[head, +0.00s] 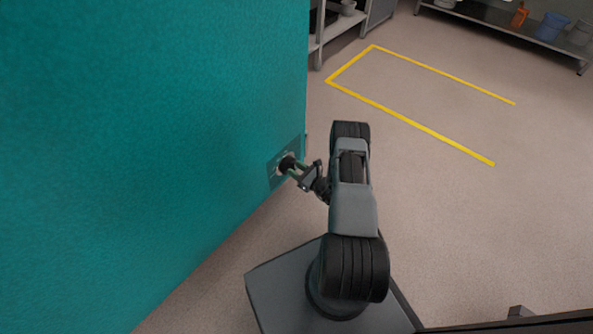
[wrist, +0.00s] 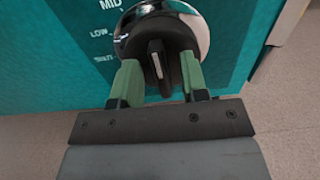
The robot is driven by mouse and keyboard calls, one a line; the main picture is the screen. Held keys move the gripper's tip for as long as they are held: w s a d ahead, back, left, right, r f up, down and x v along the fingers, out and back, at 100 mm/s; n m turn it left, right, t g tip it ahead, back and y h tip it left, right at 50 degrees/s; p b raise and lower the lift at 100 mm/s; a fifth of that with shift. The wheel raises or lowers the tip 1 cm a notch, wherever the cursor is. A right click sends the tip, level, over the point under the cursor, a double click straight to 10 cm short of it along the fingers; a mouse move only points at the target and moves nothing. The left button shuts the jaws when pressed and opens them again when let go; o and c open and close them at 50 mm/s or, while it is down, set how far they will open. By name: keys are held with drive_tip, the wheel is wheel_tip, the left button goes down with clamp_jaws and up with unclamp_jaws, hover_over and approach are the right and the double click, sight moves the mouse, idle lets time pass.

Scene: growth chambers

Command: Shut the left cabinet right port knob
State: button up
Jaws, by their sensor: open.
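The port knob (head: 286,164) is black and sits on a grey-teal label plate (head: 274,177) on the side of the teal cabinet (head: 200,120). In the wrist view, the knob (wrist: 155,52) has a raised dark grip bar, nearly upright and leaning slightly, inside a shiny chrome ring (wrist: 196,24). My gripper (head: 293,169) is at the knob. In the wrist view, the green fingers of my gripper (wrist: 159,62) are open, one on each side of the grip bar. I cannot tell whether they touch it. The labels MID and LOW show left of the knob, with a blurred word below them.
The cabinet wall fills the left of the head view. Open floor with a yellow line (head: 410,118) lies to the right. A shelf (head: 335,28) stands beyond the cabinet, and a bench with a blue bin (head: 551,27) is at the far right.

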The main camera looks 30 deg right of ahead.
drive_tip(key=shift+c, duration=0.4)
clamp_jaws()
drive_tip(key=shift+n, duration=0.3)
drive_tip(key=n, duration=0.2)
drive_tip(key=n+b, duration=0.1)
drive_tip(key=shift+a+f+n, duration=0.1)
drive_tip(key=shift+a+n, duration=0.1)
drive_tip(key=shift+n, duration=0.2)
drive_tip(key=shift+s+a+f+n+b, duration=0.15)
drive_tip(key=shift+n+b, duration=0.4)
drive_tip(key=shift+n, duration=1.7)
drive_tip(key=shift+a+f+n+b, duration=0.15)
drive_tip(key=shift+n+b, duration=0.45)
drive_tip(key=shift+n, duration=1.6)
drive_tip(key=shift+s+f+n+b, duration=0.15)
drive_tip(key=shift+n+b, duration=0.4)
drive_tip(key=shift+n, duration=1.7)
drive_tip(key=shift+w+n, duration=0.1)
drive_tip(key=shift+n, duration=0.2)
